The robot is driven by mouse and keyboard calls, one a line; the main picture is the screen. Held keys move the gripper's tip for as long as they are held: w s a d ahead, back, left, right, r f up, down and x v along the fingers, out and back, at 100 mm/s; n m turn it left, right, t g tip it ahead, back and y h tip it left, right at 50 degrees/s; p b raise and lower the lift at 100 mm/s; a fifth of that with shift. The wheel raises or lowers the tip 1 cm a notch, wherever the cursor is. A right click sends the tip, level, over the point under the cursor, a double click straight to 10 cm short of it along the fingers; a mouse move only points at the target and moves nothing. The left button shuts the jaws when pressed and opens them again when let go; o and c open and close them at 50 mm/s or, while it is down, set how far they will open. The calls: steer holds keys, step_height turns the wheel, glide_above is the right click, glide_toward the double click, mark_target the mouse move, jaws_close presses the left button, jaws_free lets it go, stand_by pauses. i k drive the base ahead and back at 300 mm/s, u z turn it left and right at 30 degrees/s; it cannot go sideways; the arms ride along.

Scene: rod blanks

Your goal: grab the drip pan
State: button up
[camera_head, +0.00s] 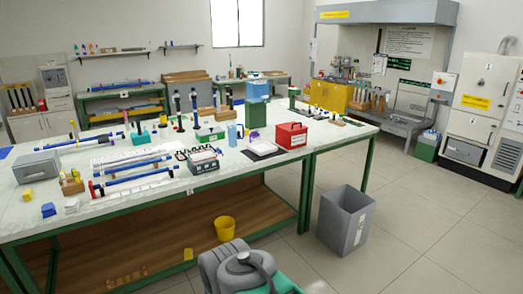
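A flat dark tray-like piece (264,152) lies on the near workbench, just left of a red box (291,135). It may be the drip pan, but at this size I cannot tell for sure. A lighter patch shows on its surface. My gripper cannot be made out in this view. Grey and teal rounded parts at the bottom middle look like my own body.
The long green-framed workbench (300,196) holds rods on stands, a grey box (36,167) and small blocks. A grey bin (345,222) stands on the floor by its right end. A yellow bucket (224,229) sits on the lower shelf. The floor at right is clear.

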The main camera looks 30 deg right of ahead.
mark_target(260, 148)
steer(key=z, duration=0.95)
steer(key=k, duration=1.25)
steer(key=z, duration=1)
steer(key=i, duration=1.15)
steer(key=u, duration=0.4)
steer(key=i, duration=2.6)
steer(key=u, duration=1.15)
steer(key=i, duration=1.3)
steer(key=u, duration=1.9)
steer(key=i, duration=0.65)
steer(key=u, duration=0.45)
